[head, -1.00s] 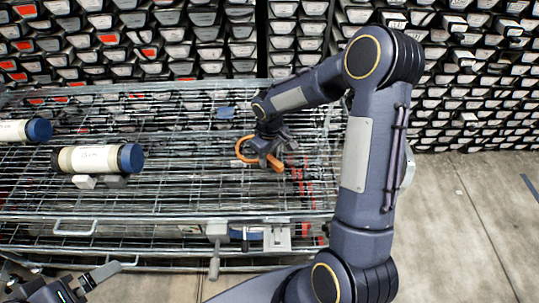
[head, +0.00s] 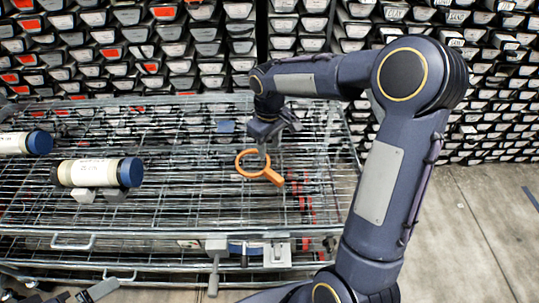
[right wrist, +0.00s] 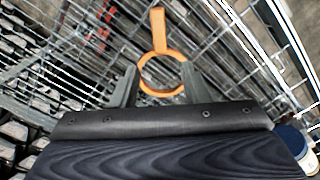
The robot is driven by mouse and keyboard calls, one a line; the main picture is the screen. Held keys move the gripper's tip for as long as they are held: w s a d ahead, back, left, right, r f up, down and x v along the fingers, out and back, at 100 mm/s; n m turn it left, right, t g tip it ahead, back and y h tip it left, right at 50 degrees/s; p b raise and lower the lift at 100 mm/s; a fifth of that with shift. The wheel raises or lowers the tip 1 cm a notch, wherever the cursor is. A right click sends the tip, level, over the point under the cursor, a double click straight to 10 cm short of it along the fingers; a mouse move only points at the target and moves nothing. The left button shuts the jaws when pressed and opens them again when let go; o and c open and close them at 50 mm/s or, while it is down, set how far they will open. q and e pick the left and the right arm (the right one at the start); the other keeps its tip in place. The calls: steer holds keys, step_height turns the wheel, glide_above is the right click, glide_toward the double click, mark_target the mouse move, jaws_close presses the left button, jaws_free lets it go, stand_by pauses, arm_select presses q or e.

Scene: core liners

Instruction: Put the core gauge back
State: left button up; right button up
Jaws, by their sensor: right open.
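The core gauge (head: 273,177), an orange ring with a short handle, lies on the wire mesh rack (head: 180,217) right of the middle. My right gripper (head: 265,151) is open and empty just above it. In the right wrist view the gauge's ring (right wrist: 143,84) shows beyond and between my open fingers, apart from them, with its handle pointing away. My left gripper (head: 92,292) shows only partly at the bottom left edge, away from the gauge; its jaws are unclear.
A cream core cylinder with a blue cap (head: 95,173) rests on grey blocks at left; a second one (head: 15,144) is at the left edge. Grey clamp parts (head: 277,252) sit on the rack's front rail. Shelves of labelled liners (head: 200,50) stand behind.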

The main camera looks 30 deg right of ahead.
steer(key=s+r+m+t+y, duration=0.1)
steer(key=s+r+m+t, duration=0.1)
steer(key=s+r, duration=0.65)
steer(key=s+a+m+t+y, duration=0.1)
steer(key=s+a, duration=0.1)
steer(key=s, duration=0.5)
steer(key=s+a+f+m+t+y, duration=0.1)
steer(key=s+a+m+t, duration=0.1)
steer(key=s, duration=0.5)
steer(key=shift+s+a+f+m+t+y, duration=0.3)
steer(key=shift+s+a+y, duration=0.1)
steer(key=shift+a, duration=0.15)
steer(key=shift+r, duration=0.1)
